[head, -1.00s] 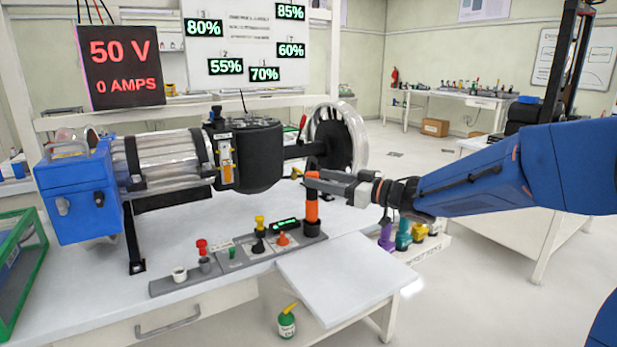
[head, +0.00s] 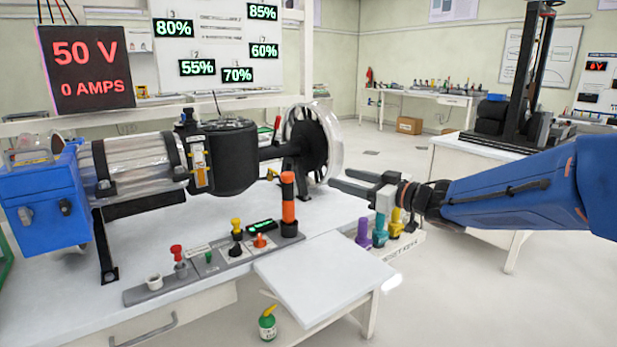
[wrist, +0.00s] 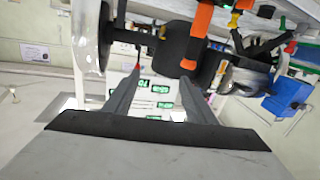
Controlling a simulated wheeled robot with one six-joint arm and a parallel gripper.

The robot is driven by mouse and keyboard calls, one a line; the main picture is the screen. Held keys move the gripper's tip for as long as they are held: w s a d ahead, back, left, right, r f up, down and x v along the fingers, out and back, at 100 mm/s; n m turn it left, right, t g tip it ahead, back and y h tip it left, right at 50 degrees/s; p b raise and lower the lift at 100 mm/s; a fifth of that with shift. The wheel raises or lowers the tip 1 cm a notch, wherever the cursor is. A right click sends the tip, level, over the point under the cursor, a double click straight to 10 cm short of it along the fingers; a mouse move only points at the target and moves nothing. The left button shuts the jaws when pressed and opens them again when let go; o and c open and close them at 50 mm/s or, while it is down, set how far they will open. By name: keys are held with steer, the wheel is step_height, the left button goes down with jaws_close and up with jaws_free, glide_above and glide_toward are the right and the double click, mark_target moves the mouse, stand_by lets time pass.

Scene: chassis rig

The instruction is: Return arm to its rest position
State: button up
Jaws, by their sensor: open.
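My blue arm (head: 510,195) reaches in from the right in the head view. My gripper (head: 350,184) is open and empty, its fingers pointing left over the right side of the workbench. It is apart from the upright orange and black cylinder (head: 288,210), which stands on the grey control strip to its left. In the wrist view both fingers of my gripper (wrist: 152,85) are spread with nothing between them. The orange cylinder also shows upside down at the top of the wrist view (wrist: 202,20).
The motor rig (head: 222,155) with its clear wheel (head: 333,145) stands left of my gripper. Purple, teal and yellow items (head: 379,232) stand just below it. A white board (head: 318,275) juts from the bench front. A second table (head: 470,160) is behind my arm; floor between is clear.

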steer(key=s+d+f+m+t+h, duration=0.15)
steer(key=s+d+m+h, duration=0.25)
steer(key=d+h, duration=0.4)
steer(key=s+d+f+m+h, duration=0.3)
steer(key=s+d+m+h, duration=0.2)
steer(key=d, duration=0.5)
steer(key=s+f+g, duration=0.4)
steer(key=s+f, duration=0.3)
steer(key=s, duration=0.6)
steer(key=s+a+f+m+g, duration=0.1)
steer(key=s+f+g, duration=0.4)
steer(key=s, duration=0.8)
step_height(320, 180, down, 3)
steer(key=shift+r, duration=0.2)
steer(key=shift+w, duration=0.1)
